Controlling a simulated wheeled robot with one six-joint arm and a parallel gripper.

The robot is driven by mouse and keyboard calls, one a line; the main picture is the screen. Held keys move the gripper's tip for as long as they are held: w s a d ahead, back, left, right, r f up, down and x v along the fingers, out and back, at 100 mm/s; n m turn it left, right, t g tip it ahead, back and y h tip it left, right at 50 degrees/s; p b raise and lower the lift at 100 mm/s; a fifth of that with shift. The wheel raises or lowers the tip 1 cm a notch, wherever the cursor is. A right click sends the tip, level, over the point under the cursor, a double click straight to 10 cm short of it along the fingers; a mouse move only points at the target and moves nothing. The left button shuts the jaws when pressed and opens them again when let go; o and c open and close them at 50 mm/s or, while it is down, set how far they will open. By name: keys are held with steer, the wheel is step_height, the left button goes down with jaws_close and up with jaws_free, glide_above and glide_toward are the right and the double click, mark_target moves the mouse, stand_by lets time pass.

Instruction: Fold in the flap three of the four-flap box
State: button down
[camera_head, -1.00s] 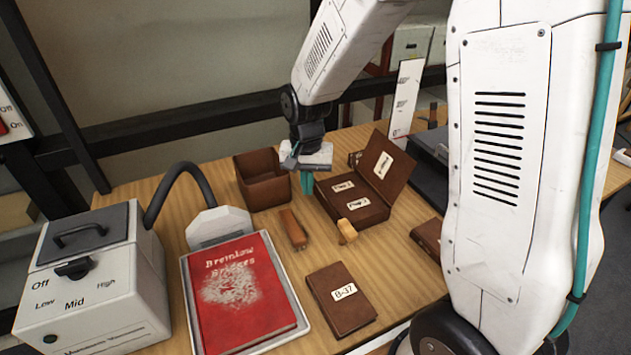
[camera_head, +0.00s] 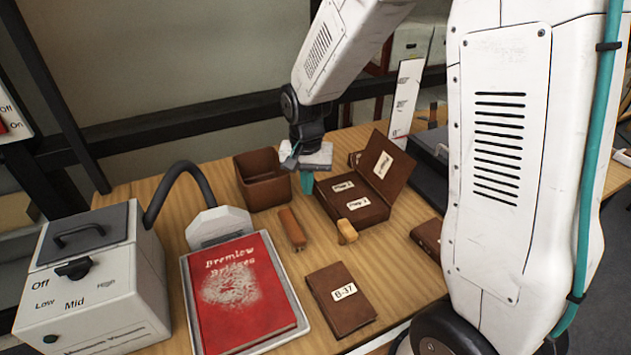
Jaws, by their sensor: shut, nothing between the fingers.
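The four-flap box (camera_head: 352,220) is brown and stands on the table right of centre. Two labelled flaps, flap one (camera_head: 358,203) and flap two (camera_head: 342,187), lie folded in over its top. A third flap (camera_head: 382,170) with a white label stands up, tilted, at the box's right back side; its label is too small to read. My gripper (camera_head: 307,182) points down just left of the box's back left corner, with teal fingers shut and empty. The fingertips are near the box's edge; I cannot tell whether they touch it. A fourth flap is not clearly visible.
An open brown bin (camera_head: 262,182) stands left of my gripper. A brush-like brown block (camera_head: 292,228) and a tan wooden piece (camera_head: 347,232) lie in front. A red book (camera_head: 245,290), a brown B-37 case (camera_head: 340,298) and a white vacuum unit (camera_head: 95,285) fill the foreground.

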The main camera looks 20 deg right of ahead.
stand_by(0.3)
steer(key=shift+d, duration=2.8)
steer(key=a+r, duration=0.3)
steer(key=r, duration=0.7)
steer(key=s+r+n, duration=0.3)
steer(key=s, duration=1)
steer(key=s+r+n+t, duration=0.1)
steer(key=s+r+n, duration=0.2)
steer(key=s, duration=1)
steer(key=shift+d+r, duration=0.15)
steer(key=shift+r, duration=0.55)
